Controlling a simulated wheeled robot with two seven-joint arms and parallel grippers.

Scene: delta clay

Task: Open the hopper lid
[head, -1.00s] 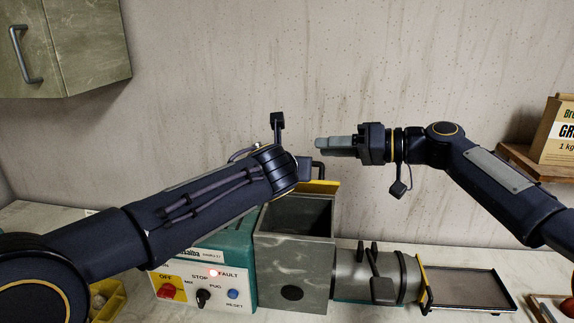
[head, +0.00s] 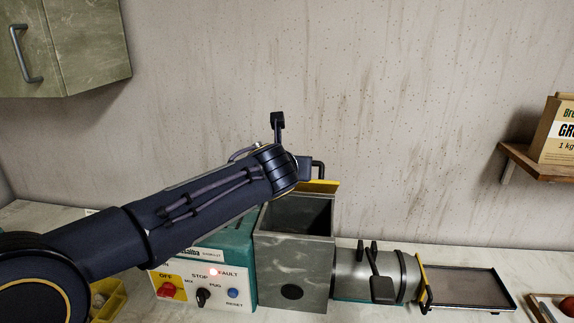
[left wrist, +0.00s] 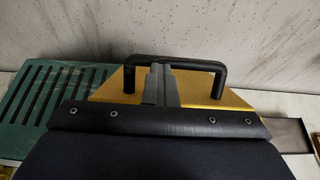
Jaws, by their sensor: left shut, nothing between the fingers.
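The grey hopper (head: 278,260) stands in the middle of the machine, its top open and its dark inside showing. Its yellow lid (head: 319,187) is raised at the hopper's back edge, partly hidden by my left arm. The black lid handle (head: 320,168) shows above it. In the left wrist view the yellow lid (left wrist: 230,101) and the black bar handle (left wrist: 200,64) lie just ahead. My left gripper (left wrist: 160,80) is shut and empty, its fingertips at the middle of the handle bar; I cannot tell whether they touch it. My right gripper is out of view.
The teal machine's control panel (head: 205,284) has a lit fault lamp. A grey barrel (head: 350,270) and a flat tray (head: 465,284) lie right of the hopper. A wall cabinet (head: 85,45) hangs upper left; a shelf (head: 540,165) holds a bag at right.

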